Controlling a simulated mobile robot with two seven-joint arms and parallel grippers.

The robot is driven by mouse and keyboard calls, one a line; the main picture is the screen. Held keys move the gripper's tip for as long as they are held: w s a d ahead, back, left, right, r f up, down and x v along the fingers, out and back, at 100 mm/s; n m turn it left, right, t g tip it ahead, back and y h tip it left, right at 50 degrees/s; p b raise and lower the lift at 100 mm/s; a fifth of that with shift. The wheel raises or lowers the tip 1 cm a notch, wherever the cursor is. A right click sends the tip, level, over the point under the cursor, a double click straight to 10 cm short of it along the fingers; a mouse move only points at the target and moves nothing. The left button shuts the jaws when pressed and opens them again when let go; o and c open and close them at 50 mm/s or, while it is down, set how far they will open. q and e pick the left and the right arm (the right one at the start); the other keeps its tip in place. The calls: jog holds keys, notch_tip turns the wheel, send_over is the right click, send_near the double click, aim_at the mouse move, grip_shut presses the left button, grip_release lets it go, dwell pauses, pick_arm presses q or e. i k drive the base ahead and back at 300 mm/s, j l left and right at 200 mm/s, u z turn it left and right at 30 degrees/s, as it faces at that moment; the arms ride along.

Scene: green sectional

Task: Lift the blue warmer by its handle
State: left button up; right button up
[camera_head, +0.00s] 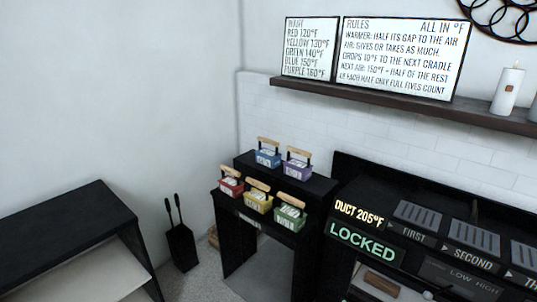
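The blue warmer (268,158) is a small blue box with a pale wooden handle (269,141) arched over it. It sits on the upper back step of a black stand, at the left, beside a purple warmer (297,170). On the lower front step are a red warmer (230,186), a yellow warmer (257,202) and a green warmer (289,217), each with a similar handle. Neither of my grippers shows in the head view.
A black stove unit at the right shows "DUCT 205°F" (359,213) and "LOCKED" (362,243), with slotted cradles (417,216) on top. Two signs (400,56) stand on a wall shelf (400,103). A black cabinet (62,230) and a fire-tool holder (181,247) are at left.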

aim_at(264, 156)
jog(key=i+j, duration=0.1)
jog(key=i, duration=1.1)
jog(key=i+z, duration=0.35)
jog(key=k+j, duration=0.05)
